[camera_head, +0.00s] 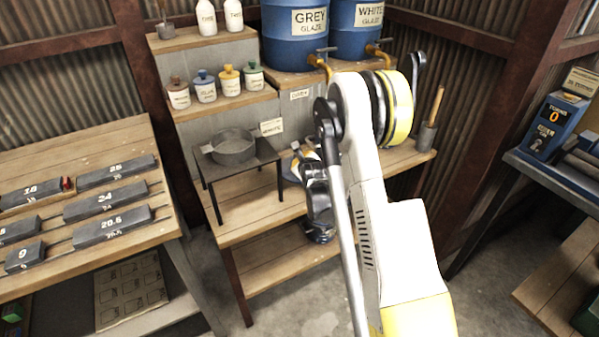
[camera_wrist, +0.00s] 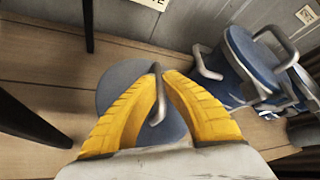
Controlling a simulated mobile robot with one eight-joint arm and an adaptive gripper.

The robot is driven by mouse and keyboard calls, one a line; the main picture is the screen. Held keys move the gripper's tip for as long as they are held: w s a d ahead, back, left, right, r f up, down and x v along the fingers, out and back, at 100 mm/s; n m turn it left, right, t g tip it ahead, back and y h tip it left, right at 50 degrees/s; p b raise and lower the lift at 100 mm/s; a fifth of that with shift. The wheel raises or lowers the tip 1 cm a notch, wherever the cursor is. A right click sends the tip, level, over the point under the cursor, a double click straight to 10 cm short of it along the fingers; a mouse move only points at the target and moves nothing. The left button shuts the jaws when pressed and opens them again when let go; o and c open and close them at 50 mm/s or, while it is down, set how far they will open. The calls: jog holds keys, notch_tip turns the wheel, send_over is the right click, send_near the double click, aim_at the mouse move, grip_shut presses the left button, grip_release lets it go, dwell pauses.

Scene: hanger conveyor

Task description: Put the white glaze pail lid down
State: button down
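A round blue-grey lid (camera_wrist: 118,85) with a raised bar handle (camera_wrist: 158,98) lies below my fingers in the wrist view, over the wooden bench top. My gripper (camera_wrist: 161,74) has its two yellow fingers closed in on either side of that handle. The lid looks flat, and I cannot tell whether it touches the bench. No label shows on it. In the head view my gripper (camera_head: 304,158) is low over the bench beside the black stand, and my arm hides most of what it holds.
Blue lidded pails with bar handles (camera_wrist: 250,52) stand close to the right in the wrist view. A black stand (camera_head: 245,160) with a grey pan (camera_head: 233,148) is to the left. Glaze barrels (camera_head: 296,32) with taps stand behind. Bare bench (camera_head: 240,220) lies in front of the stand.

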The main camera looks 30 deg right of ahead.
notch_tip(320, 180, down, 4)
jog(key=shift+r+b, duration=0.1)
jog(key=shift+b, duration=0.8)
jog(key=shift+w+a+f+b, duration=0.1)
jog(key=shift+w+f+b, duration=0.05)
jog(key=shift+f+b, duration=0.25)
jog(key=shift+r, duration=0.25)
jog(key=shift+f, duration=0.1)
jog(key=c, duration=1.6)
grip_release()
